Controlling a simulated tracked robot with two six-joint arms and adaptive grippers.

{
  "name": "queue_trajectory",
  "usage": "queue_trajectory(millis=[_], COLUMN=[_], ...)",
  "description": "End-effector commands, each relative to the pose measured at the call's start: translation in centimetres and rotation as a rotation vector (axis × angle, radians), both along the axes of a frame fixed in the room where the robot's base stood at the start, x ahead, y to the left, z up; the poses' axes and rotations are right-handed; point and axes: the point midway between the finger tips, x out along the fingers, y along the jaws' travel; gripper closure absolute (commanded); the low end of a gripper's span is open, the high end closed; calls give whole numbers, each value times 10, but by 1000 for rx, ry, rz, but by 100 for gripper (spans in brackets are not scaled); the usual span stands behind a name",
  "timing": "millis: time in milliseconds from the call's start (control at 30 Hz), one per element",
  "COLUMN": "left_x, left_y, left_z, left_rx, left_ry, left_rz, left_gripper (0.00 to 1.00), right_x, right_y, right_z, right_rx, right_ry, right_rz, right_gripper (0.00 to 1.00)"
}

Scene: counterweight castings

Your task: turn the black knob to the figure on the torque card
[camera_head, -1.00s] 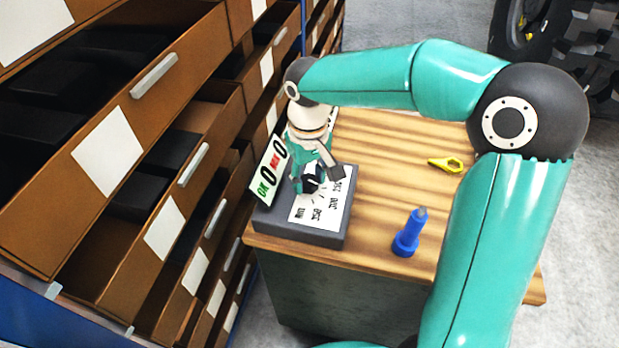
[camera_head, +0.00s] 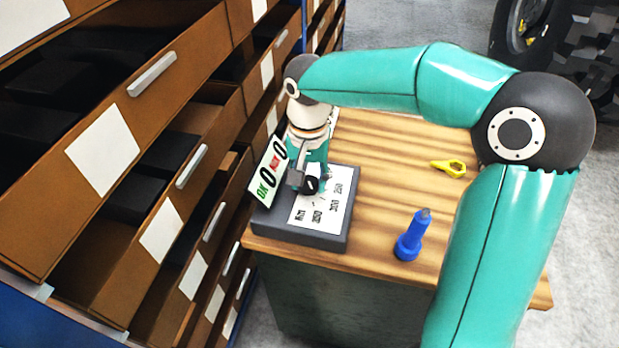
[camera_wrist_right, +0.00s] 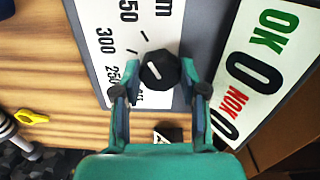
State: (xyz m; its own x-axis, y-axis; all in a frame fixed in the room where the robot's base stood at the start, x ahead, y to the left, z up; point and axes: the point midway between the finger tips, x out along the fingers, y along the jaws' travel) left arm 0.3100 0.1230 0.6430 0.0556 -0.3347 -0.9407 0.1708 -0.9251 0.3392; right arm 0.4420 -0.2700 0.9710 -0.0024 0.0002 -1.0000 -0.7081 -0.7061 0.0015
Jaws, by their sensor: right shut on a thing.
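The black knob (camera_head: 311,185) sits on a white dial plate (camera_head: 334,211) on top of a dark grey box (camera_head: 293,234). It also shows in the right wrist view (camera_wrist_right: 160,70), with a white pointer line slanting to the upper left. The dial figures 250 and 300 read clearly there; another ending in 50 is cut off. My right gripper (camera_head: 309,180) is over the box, its fingers on either side of the knob and shut on it; the fingers also show in the wrist view (camera_wrist_right: 160,92). I cannot make out a torque card. My left gripper is not in view.
An OK/NOK counter sign (camera_head: 270,168) stands close beside the gripper, at the box's left edge. A blue tool (camera_head: 411,238) stands on the wooden table (camera_head: 385,190); a yellow wrench-shaped piece (camera_head: 448,168) lies farther back. Open brown drawers (camera_head: 180,60) crowd the left.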

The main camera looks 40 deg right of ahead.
Motion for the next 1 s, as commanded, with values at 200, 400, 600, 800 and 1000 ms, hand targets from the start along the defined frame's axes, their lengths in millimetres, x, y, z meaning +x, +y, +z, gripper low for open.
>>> queue_trajectory(millis=[200, 400, 600, 800, 1000], left_x=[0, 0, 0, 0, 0], left_y=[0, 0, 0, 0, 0], left_z=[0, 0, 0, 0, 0], left_rx=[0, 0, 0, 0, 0], left_ry=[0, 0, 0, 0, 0], left_rz=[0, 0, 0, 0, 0], left_gripper=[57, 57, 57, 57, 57], right_x=[3, 3, 3, 1, 1], right_y=[-1, -1, -1, 0, 0], right_z=[3, 3, 2, 1, 3], right_rx=[-1, 0, 0, 0, -1], right_ry=[-13, -14, -13, -7, -5], right_rz=[-20, -20, -19, -18, -18], right_gripper=[92, 92, 38, 32, 32])
